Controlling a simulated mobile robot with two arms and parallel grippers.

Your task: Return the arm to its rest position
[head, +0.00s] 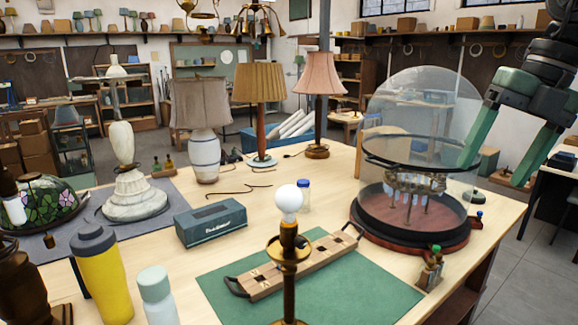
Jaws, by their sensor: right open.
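My right gripper (497,168) hangs at the upper right, its two green-lined fingers spread wide and nothing between them. It is beside the glass dome (425,100), and its left finger overlaps the dome's right edge in the picture; I cannot tell if they touch. Under the dome is a metal mechanism (412,185) on a dark round base (372,222). A brass lamp stem (289,265) with a white bulb (289,199) stands upright in front on the green mat (360,292). My left gripper is not in view.
A wooden board with handles (268,277) lies on the mat. A dark blue box (211,223), a yellow bottle (104,275), several shaded lamps (259,85) and a stained-glass shade (55,205) crowd the workbench (490,235). Small bottles (431,268) stand near the right edge. Floor is free beyond it.

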